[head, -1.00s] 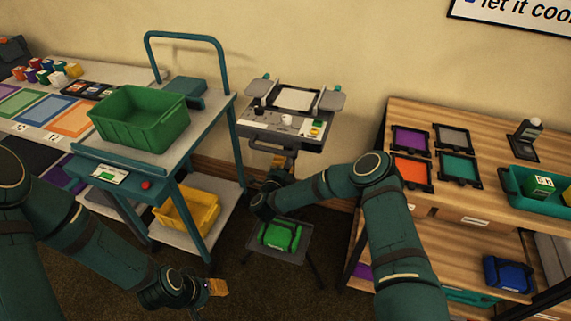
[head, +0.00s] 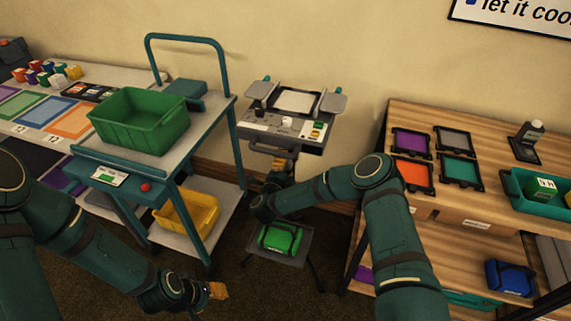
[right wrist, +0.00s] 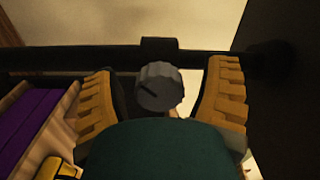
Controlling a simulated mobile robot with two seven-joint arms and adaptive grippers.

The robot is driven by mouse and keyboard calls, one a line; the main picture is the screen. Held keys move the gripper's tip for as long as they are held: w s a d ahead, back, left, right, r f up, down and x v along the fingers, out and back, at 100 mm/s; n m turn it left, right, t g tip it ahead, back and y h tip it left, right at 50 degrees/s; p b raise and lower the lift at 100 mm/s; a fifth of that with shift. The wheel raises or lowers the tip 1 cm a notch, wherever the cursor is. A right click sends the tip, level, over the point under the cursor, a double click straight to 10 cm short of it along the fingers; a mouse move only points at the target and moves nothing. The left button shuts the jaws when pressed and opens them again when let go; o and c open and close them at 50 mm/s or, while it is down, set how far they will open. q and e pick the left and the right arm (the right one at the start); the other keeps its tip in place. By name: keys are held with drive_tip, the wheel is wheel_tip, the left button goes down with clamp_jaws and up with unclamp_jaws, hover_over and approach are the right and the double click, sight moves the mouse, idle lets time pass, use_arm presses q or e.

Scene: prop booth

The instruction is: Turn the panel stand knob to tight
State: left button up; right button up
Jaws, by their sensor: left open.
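The panel stand (head: 262,127) stands against the wall in the head view, with a grey control panel on top. My right gripper (head: 285,160) is just below the panel's front edge. In the right wrist view a ribbed grey knob (right wrist: 159,87) with a short dark pointer line lies between the orange fingers of my right gripper (right wrist: 163,72). Gaps show on both sides of the knob, so the gripper is open around it. The tight marking cannot be made out. My left gripper (head: 217,291) is open and empty, low over the floor.
A cart with a green bin (head: 140,125) and a yellow bin (head: 188,213) stands left of the stand. A low stool (head: 290,255) with a green case is below my right forearm. A wooden shelf (head: 500,195) with coloured frames stands at the right.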

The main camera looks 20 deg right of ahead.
drive_tip(key=v, duration=0.7)
drive_tip(key=shift+s, duration=0.25)
drive_tip(key=shift+a, duration=0.15)
drive_tip(key=s+a+f+n+g+y, duration=0.35)
drive_tip(key=s+a+n+y, duration=0.35)
drive_tip(key=n+y, duration=0.6)
drive_tip(key=s+d+f+n+g, duration=0.1)
drive_tip(key=s+n+g, duration=0.3)
drive_tip(key=s, duration=0.6)
drive_tip(key=s+f+n+g, duration=0.2)
drive_tip(key=s+n+g, duration=0.2)
drive_tip(key=s, duration=0.7)
drive_tip(key=shift+d+g+y, duration=0.4)
drive_tip(key=shift+g, duration=0.55)
